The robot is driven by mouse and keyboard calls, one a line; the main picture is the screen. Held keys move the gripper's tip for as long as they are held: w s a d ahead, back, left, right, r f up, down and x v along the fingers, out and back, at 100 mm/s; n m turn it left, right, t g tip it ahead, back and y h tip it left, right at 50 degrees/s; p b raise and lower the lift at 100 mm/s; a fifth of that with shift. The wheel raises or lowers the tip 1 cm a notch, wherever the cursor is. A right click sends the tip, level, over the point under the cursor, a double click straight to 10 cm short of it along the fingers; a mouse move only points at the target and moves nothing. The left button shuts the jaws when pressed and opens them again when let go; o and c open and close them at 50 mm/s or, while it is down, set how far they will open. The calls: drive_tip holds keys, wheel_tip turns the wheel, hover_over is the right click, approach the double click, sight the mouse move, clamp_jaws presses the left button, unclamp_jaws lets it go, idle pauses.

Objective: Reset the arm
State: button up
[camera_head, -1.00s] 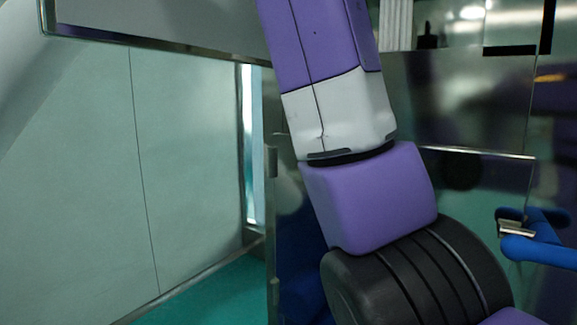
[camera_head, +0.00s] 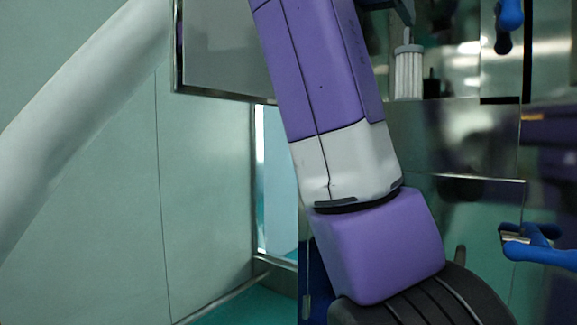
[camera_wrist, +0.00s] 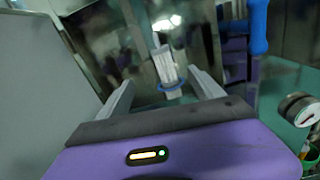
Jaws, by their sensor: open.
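My arm, with purple and white links, crosses the middle of the head view from the top edge to the lower right. My gripper (camera_wrist: 162,80) shows in the wrist view with its two grey fingers wide apart. Nothing is clasped between them. A white ribbed cylinder with a blue ring (camera_wrist: 166,66) appears beyond and between the fingers, apparently apart from them. A white ribbed cylinder (camera_head: 408,72) also stands at the upper right of the head view. The fingers are not clearly seen in the head view.
A shiny metal cabinet (camera_head: 440,140) fills the right, with a blue handle (camera_head: 540,245) sticking out. A grey panel (camera_head: 225,50) hangs at the upper left. A thick pale slanted tube (camera_head: 85,115) stands far left. A metal round fitting (camera_wrist: 300,108) is at right in the wrist view.

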drive_tip(key=a+r+m+t+y, duration=0.1)
drive_tip(key=a+r+m+t, duration=0.3)
drive_tip(key=r+m+t, duration=0.15)
drive_tip(key=w+a+f+m+t+y, duration=0.2)
drive_tip(key=w+a+f+t+y, duration=0.15)
drive_tip(key=a+f+y, duration=0.4)
drive_tip(key=s+d+f+m+y, duration=0.1)
drive_tip(key=s+f+m+y, duration=0.2)
drive_tip(key=f, duration=1.5)
drive_tip(key=s+d+f+m+y, duration=0.1)
drive_tip(key=f+m+y, duration=0.35)
drive_tip(key=f, duration=1.45)
drive_tip(key=s+d+f+m+g+h+b, duration=0.1)
drive_tip(key=s+d+f+m, duration=0.3)
drive_tip(key=s+f, duration=0.45)
drive_tip(key=s+d+f+m+g+h, duration=0.1)
drive_tip(key=s+d+f+m, duration=0.3)
drive_tip(key=s+f, duration=0.45)
drive_tip(key=s+d+f+m+g+h, duration=0.1)
drive_tip(key=s+d+f+g, duration=0.1)
drive_tip(key=s+f, duration=0.3)
drive_tip(key=s+d+f+m+g+h+b, duration=0.1)
drive_tip(key=s+f, duration=0.5)
drive_tip(key=s, duration=0.8)
drive_tip(key=s+d+f+m+g+h, duration=0.1)
drive_tip(key=s+d+f+g, duration=0.3)
drive_tip(key=s, duration=0.5)
drive_tip(key=shift+s+d+f+m, duration=0.15)
drive_tip(key=shift+d+f+m, duration=0.5)
drive_tip(key=shift+f+m, duration=0.25)
